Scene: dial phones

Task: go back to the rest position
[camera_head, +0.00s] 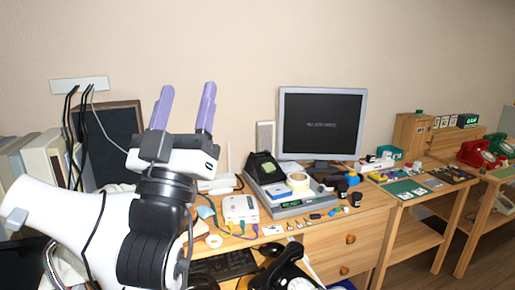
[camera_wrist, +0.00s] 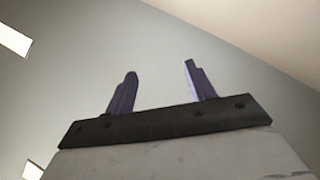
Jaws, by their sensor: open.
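My gripper (camera_head: 184,108) is raised at the left of the head view, with its two purple fingers pointing up. The fingers stand well apart with nothing between them, and in front of the beige wall. In the wrist view, my gripper (camera_wrist: 160,92) shows both purple fingers spread against a plain wall and ceiling. My white and dark arm fills the lower left of the head view and hides part of the desk behind it.
A wooden desk (camera_head: 330,239) holds a monitor (camera_head: 320,124), a white router (camera_head: 240,208), a grey scale (camera_head: 290,207) and small parts. A black dial phone (camera_head: 286,268) is at the front. Red (camera_head: 474,153) and green phones stand far right. Air above the desk is clear.

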